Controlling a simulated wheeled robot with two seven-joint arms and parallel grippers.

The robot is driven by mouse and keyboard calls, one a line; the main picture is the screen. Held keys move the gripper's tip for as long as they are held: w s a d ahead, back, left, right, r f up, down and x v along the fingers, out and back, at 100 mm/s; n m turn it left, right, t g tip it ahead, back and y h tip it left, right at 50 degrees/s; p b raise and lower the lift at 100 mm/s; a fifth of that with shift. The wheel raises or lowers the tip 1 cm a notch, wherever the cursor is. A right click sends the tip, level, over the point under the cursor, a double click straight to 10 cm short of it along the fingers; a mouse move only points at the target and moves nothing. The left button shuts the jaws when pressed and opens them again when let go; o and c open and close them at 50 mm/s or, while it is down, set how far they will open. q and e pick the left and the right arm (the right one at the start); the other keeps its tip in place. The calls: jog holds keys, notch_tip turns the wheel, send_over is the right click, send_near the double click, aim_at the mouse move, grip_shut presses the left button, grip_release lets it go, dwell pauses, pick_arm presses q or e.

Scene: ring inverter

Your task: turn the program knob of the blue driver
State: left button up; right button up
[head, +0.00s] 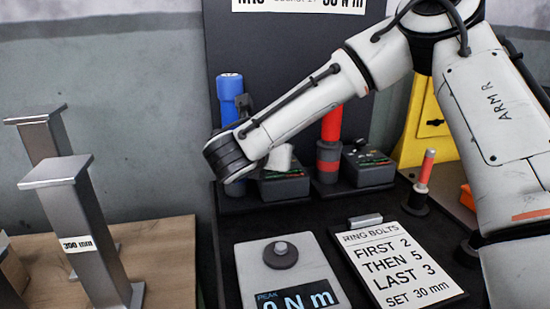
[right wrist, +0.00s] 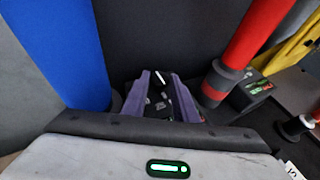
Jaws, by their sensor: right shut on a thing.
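The blue driver (head: 229,95) stands upright at the back left of the dark bench, its lower part hidden behind my right arm in the head view. Its blue body (right wrist: 62,50) fills the left of the right wrist view. A dark control box (head: 285,186) is beside it, partly covered by my arm. In the right wrist view my right gripper (right wrist: 158,88) has its purple fingers shut around the dark program knob (right wrist: 158,77), which shows a white mark. The fingers hide most of the knob. My left gripper is not in view.
A red driver (head: 331,124) with its own box (head: 368,162) stands to the right. A torque meter (head: 286,255) and a ring bolts card (head: 401,262) lie in front. A small red-handled tool (head: 427,165) stands farther right. Metal stands (head: 85,225) are on the wooden table at left.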

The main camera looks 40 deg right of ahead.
jog(key=shift+w+r+m+g+h, duration=0.1)
jog(key=shift+w+m+g+h, duration=0.05)
jog(key=shift+m+g+h, duration=0.3)
jog(key=o, duration=1)
jog(key=shift+y, duration=0.25)
